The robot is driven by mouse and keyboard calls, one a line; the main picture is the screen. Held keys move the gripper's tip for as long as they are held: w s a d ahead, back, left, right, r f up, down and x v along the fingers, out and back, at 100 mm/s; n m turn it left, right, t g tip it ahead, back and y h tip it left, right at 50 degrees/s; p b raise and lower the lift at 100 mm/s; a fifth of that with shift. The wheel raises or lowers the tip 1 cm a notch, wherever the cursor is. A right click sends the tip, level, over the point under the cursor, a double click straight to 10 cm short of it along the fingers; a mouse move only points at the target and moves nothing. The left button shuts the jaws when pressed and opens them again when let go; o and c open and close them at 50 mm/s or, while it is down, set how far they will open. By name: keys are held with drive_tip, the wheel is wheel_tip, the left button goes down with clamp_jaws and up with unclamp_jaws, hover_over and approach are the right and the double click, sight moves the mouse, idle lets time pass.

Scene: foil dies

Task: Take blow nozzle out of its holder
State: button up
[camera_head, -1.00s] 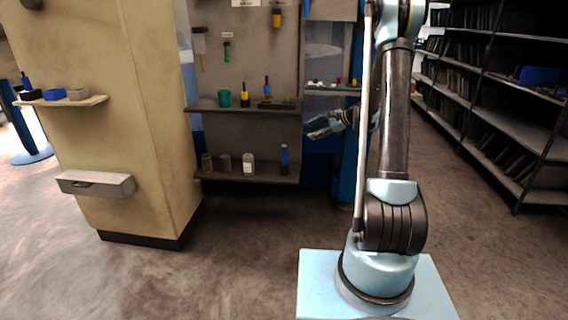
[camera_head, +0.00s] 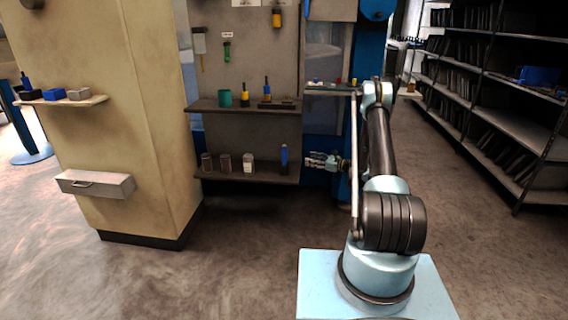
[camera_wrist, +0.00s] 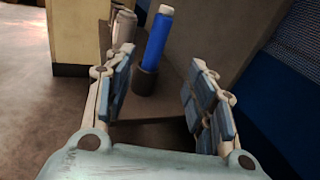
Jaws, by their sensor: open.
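A slim blue cylinder with a pale tip, which looks like the blow nozzle (camera_head: 284,155), stands upright at the right end of the lower shelf. In the wrist view the blue nozzle (camera_wrist: 156,43) stands in a dark round cup, its holder (camera_wrist: 145,82). My gripper (camera_head: 312,158) is just right of the nozzle in the head view, at about its height. In the wrist view my gripper (camera_wrist: 163,58) is open and empty. The nozzle and holder show ahead, between the finger directions and nearer the left finger. They look apart from the fingers.
Several small cans (camera_head: 225,163) stand left of the nozzle on the lower shelf (camera_head: 230,177). The upper shelf (camera_head: 215,106) above holds a green cup (camera_head: 225,97) and small tools. A beige pillar (camera_head: 140,130) is at left. A blue upright (camera_wrist: 265,110) stands right of the gripper.

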wheel_tip(320, 180, down, 2)
drive_tip(key=m, duration=0.1)
approach(284, 156)
drive_tip(key=w+a+f, duration=0.2)
drive_tip(key=w+a, duration=0.2)
drive_tip(key=shift+t, duration=0.3)
drive_tip(key=shift+s+r+x, duration=0.1)
drive_tip(key=shift+s+x, duration=0.05)
drive_tip(key=shift+x, duration=1.2)
drive_tip(key=shift+s+r+x, duration=0.1)
drive_tip(key=shift+x, duration=1.2)
drive_tip(key=shift+a, duration=0.15)
clamp_jaws()
